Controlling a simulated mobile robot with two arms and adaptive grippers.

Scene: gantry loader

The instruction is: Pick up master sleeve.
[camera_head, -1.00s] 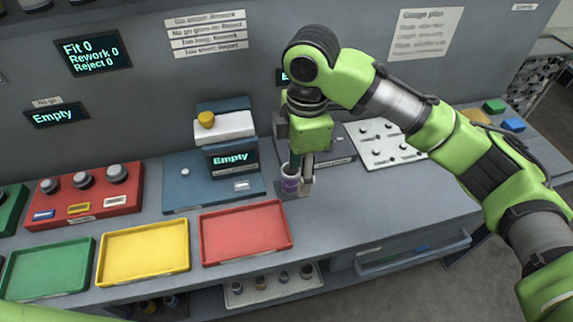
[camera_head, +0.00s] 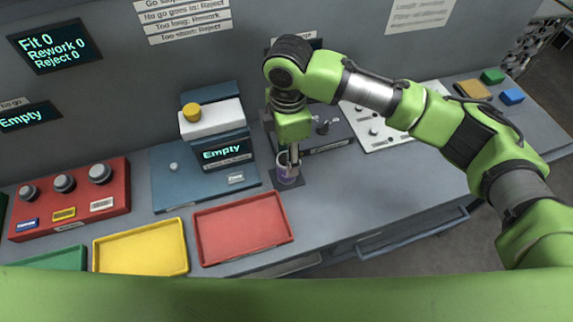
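A small purple cylinder with a pale rim (camera_head: 285,176), which looks like the master sleeve, stands upright on a small dark pad (camera_head: 297,183) right of the blue gauge base. My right gripper (camera_head: 292,162) points straight down at it. Its fingers overlap the sleeve's rim in the picture. I cannot tell whether they are closed on it or only around it. My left gripper is out of view.
Red (camera_head: 243,231), yellow (camera_head: 140,250) and green (camera_head: 60,260) trays line the front edge. A blue-based gauge (camera_head: 170,185) reading "Empty" stands left of the sleeve. A white board with pegs (camera_head: 360,112) lies behind right. The counter right of the sleeve is clear.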

